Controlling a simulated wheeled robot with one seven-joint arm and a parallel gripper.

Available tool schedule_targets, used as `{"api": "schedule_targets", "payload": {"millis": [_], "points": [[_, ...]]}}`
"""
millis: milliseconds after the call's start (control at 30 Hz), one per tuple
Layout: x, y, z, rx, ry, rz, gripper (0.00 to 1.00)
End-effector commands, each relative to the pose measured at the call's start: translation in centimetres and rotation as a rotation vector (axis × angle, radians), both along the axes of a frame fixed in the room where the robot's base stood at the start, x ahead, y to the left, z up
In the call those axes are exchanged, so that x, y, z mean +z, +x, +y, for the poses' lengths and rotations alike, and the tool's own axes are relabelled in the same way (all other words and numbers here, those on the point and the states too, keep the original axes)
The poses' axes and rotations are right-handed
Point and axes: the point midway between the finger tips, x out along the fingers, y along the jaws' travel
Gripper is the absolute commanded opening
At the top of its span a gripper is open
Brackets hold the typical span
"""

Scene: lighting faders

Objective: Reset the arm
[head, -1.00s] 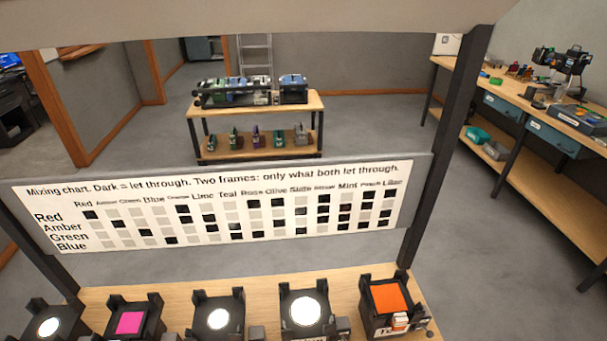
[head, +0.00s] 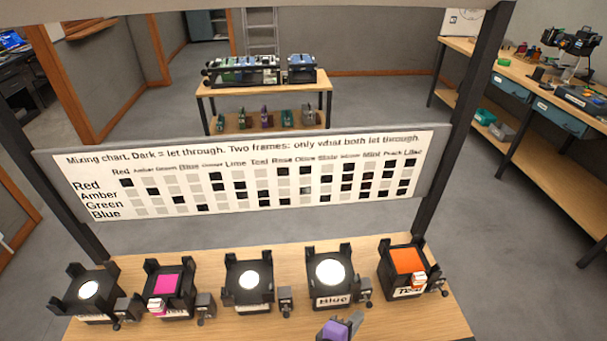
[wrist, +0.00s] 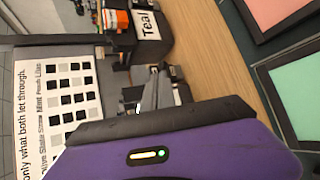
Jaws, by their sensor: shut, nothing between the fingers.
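My gripper (head: 352,323) shows at the bottom edge of the head view, in front of the unit labelled Blue (head: 330,277). Only part of its purple body and grey fingers shows there. In the wrist view its purple body fills the bottom and the grey fingers (wrist: 155,88) are shut and empty. The fingers point toward the unit labelled Teal (wrist: 150,28), apart from it as far as I can tell. That unit also shows at the right end of the row in the head view (head: 405,263), with an orange top. The rest of my arm is hidden.
The row of black units stands on a wooden bench (head: 270,325); one has a magenta top (head: 168,284). A mixing chart (head: 245,178) hangs on dark posts behind. Pink and green framed panels (wrist: 302,105) lie at the right in the wrist view.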

Motion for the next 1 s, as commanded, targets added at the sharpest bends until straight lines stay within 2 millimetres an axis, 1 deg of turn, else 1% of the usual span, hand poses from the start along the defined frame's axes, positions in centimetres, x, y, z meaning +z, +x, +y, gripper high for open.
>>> {"api": "schedule_targets", "payload": {"millis": [133, 267, 367, 467, 533, 633, 767, 867, 1000], "points": [[-0.3, 0.5, 2.4, 0.067, 0.154, -0.039, 0.0], [-0.8, -0.1, 4.4, 0.122, 0.323, -0.071, 0.0], [-1.3, -1.5, 5.9, 0.16, 0.489, -0.102, 0.0], [-1.2, -3.8, 7.1, 0.186, 0.686, -0.145, 0.0], [-0.5, -5.8, 7.5, 0.194, 0.828, -0.185, 0.0], [1.1, -8.7, 7.3, 0.192, 1.017, -0.254, 0.0], [4.1, -12.5, 5.9, 0.171, 1.223, -0.357, 0.0], [6.8, -15.3, 4.2, 0.145, 1.352, -0.442, 0.0], [10.8, -19.2, 1.3, 0.101, 1.491, -0.559, 0.0]]}}
